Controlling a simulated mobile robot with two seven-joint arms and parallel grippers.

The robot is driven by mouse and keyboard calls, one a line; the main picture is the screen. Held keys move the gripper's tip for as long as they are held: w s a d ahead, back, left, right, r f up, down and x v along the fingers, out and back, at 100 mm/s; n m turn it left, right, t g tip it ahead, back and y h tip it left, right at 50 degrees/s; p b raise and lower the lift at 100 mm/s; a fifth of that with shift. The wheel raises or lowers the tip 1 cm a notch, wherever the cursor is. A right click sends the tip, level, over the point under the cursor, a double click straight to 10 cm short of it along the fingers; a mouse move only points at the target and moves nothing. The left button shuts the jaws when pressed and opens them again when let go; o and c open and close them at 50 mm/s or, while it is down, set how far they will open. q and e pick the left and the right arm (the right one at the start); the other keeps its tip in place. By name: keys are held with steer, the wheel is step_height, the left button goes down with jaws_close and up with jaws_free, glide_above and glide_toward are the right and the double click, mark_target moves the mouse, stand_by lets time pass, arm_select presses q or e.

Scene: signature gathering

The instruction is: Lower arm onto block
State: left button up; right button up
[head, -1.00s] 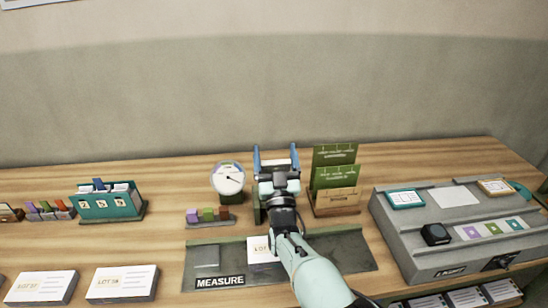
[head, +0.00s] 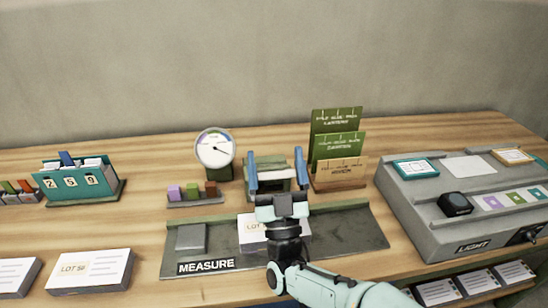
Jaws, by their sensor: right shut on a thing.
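My right gripper (head: 275,165) is at the middle of the table, behind the dark measure mat, with its blue fingers around a green bar-like part (head: 270,163), which I take to be the measuring arm. It is shut on this part, which is partly hidden by the gripper. A white block labelled LOT (head: 249,234) lies on the mat in front, partly covered by my right wrist. A dial gauge (head: 214,149) stands left of the gripper. My left gripper is out of view.
The measure mat (head: 340,240) has a grey plate (head: 191,237) at its left. A small rack of coloured blocks (head: 194,200) stands near the gauge. Green packets in a wooden holder (head: 340,172) are close to the gripper's right. A grey light console (head: 430,220) fills the right.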

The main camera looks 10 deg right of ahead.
steer(key=shift+s+r, duration=0.1)
steer(key=shift+s, duration=0.05)
steer(key=o, duration=1.3)
steer(key=shift+s, duration=0.15)
